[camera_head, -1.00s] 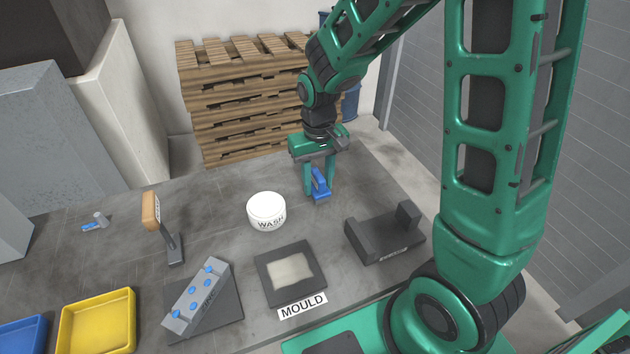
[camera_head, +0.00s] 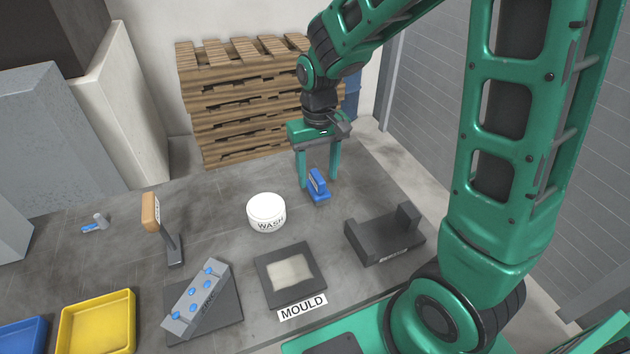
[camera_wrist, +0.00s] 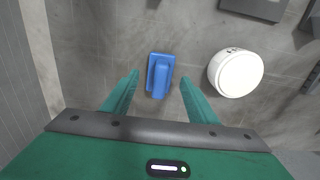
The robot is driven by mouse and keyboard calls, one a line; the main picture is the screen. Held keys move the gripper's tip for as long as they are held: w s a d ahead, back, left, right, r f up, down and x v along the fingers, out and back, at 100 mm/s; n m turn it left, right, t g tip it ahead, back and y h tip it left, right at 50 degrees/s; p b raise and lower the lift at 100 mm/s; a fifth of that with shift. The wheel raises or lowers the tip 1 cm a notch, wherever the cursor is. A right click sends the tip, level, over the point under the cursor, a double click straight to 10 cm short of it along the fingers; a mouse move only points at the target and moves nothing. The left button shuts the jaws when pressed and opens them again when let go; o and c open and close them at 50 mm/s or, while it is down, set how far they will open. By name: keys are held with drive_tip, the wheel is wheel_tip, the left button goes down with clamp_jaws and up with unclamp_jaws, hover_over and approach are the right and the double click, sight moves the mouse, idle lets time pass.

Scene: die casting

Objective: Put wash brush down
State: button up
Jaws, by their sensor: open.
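The blue wash brush (camera_head: 319,191) sits on the grey table behind the dark holder and right of the wash pot. In the wrist view the brush (camera_wrist: 159,76) lies ahead of and between my finger tips, with clear gaps on both sides. My gripper (camera_head: 318,184) is open above and just behind the brush, pointing down. It also shows in the wrist view (camera_wrist: 159,82) with its green fingers spread wide and nothing between them touching. The white round wash pot (camera_head: 267,212) stands to the left of the brush.
A dark holder block (camera_head: 384,236) stands in front of the brush. The mould (camera_head: 262,282), a ladle-like tool with a wooden handle (camera_head: 150,212), a zinc block (camera_head: 196,300) and a yellow tray (camera_head: 68,335) are further left. Pallets (camera_head: 240,110) are stacked behind the table.

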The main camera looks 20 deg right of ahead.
sight(318, 176)
wheel_tip(318, 176, up, 8)
drive_tip(key=shift+r, duration=0.25)
drive_tip(key=s+d+m, duration=0.3)
drive_tip(key=s+d, duration=0.5)
drive_tip(key=s, duration=0.3)
drive_tip(key=s+d+m, duration=0.3)
drive_tip(key=s+d, duration=0.6)
drive_tip(key=s, duration=0.3)
drive_tip(key=shift+s+r, duration=0.2)
drive_tip(key=shift+w+f, duration=0.25)
drive_tip(key=shift+w, duration=0.4)
